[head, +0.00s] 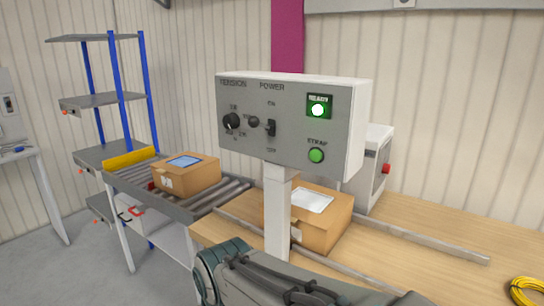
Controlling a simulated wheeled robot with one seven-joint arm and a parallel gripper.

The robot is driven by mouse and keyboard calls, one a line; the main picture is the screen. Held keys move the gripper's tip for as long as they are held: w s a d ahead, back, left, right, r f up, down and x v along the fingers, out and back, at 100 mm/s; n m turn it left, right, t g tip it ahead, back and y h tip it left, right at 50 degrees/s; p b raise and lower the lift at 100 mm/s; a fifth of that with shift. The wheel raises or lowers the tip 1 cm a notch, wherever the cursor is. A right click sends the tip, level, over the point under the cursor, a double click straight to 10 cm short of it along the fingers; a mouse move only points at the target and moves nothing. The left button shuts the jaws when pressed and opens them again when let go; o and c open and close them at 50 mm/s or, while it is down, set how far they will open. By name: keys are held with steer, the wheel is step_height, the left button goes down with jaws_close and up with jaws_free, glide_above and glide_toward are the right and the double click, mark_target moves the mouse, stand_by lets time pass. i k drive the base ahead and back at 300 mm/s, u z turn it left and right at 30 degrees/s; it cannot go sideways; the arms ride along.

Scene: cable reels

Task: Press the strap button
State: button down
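The strap button (316,155) is a round green button at the lower right of a grey control panel (290,125), under the label STRAP. The panel stands upright on a grey post. Above the button, a green READY plate (319,106) has a bright white-green lamp. To the left are the power switch (270,127) and the black tension knob (232,121). Part of my arm shows along the bottom edge, below the panel. My gripper's fingers are not in view. Nothing covers the button.
A cardboard box (325,238) stands behind the post on a wooden table (440,260) with metal rails. Another box (187,173) sits on a roller conveyor (225,193) at left. A blue-post shelf (118,90) stands behind it. A yellow coil (526,290) lies at lower right.

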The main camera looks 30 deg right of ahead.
mark_target(315, 155)
steer(key=z, duration=3.25)
steer(key=k, duration=0.75)
steer(key=u, duration=1)
